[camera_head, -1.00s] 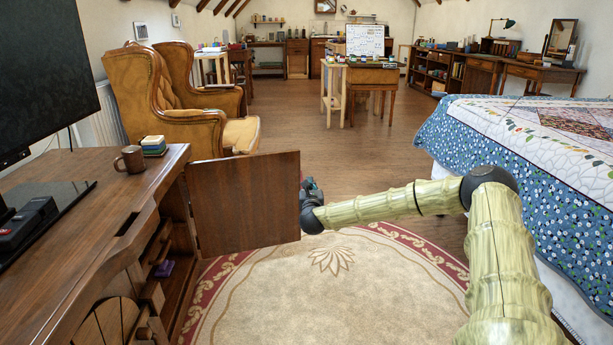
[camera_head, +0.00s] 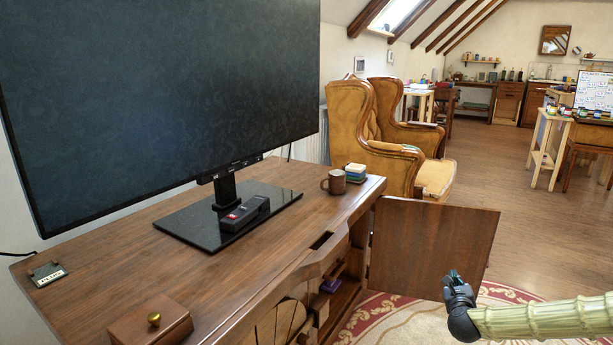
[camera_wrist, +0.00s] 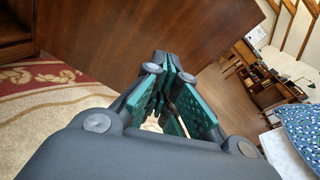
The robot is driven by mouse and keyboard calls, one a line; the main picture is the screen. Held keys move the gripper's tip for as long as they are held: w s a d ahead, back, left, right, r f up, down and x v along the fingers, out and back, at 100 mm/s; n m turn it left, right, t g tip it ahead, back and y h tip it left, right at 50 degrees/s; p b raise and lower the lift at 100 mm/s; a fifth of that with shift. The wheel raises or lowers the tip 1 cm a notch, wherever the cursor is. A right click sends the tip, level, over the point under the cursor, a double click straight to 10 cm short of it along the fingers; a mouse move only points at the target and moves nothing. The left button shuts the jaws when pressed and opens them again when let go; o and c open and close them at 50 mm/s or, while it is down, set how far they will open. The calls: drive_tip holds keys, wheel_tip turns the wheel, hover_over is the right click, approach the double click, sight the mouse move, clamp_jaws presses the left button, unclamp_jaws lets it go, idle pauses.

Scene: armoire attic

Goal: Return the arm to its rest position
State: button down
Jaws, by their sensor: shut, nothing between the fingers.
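My gripper (camera_head: 454,278) is at the lower right of the head view, at the end of my pale green arm. It is in front of the lower right part of the open brown cabinet door (camera_head: 425,245) in the picture; whether it touches the door cannot be told. In the wrist view my gripper (camera_wrist: 170,72) has its green-padded fingers together with nothing held. The dark wooden door also fills the top middle of the wrist view (camera_wrist: 130,40).
The wooden desk (camera_head: 120,265) bears a large screen (camera_head: 170,90), a mug (camera_head: 335,182) and a small box (camera_head: 150,322). A round rug (camera_wrist: 50,90) lies below. Armchairs (camera_head: 355,120) stand behind the door. A blue-patterned bed cover (camera_wrist: 300,125) shows at right.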

drive_tip(key=s+a+f+n+g+y+p, duration=0.1)
drive_tip(key=s+a+f+n+y, duration=0.1)
drive_tip(key=s+a+f+n, duration=0.45)
drive_tip(key=s+a+f+n+g+y, duration=0.1)
drive_tip(key=a+f+n+y, duration=0.15)
drive_tip(key=a, duration=0.65)
drive_tip(key=s+a+f+n+g+y+p, duration=0.1)
drive_tip(key=s+a+f+n+g+y, duration=0.1)
drive_tip(key=s+a+f+n, duration=0.45)
drive_tip(key=s+a+f+n+g+y+p, duration=0.1)
drive_tip(key=s+a+f+n+g+y, duration=0.3)
drive_tip(key=s+a, duration=0.65)
drive_tip(key=s+d+f+n+g+h+p, duration=0.1)
drive_tip(key=s+f+n+g+h, duration=0.3)
drive_tip(key=s, duration=0.7)
drive_tip(key=s+d+r+n+g+y+p, duration=0.1)
drive_tip(key=s+n, duration=0.6)
drive_tip(key=s, duration=0.4)
drive_tip(key=s+d+r+n+g+h+p, duration=0.25)
drive_tip(key=s+d+n, duration=0.2)
drive_tip(key=s, duration=0.55)
wheel_tip(320, 180, up, 38)
drive_tip(key=p, duration=3.6)
drive_tip(key=shift+w+a+f+y+p, duration=0.2)
drive_tip(key=shift+w+y+p, duration=0.1)
drive_tip(key=shift+y, duration=0.1)
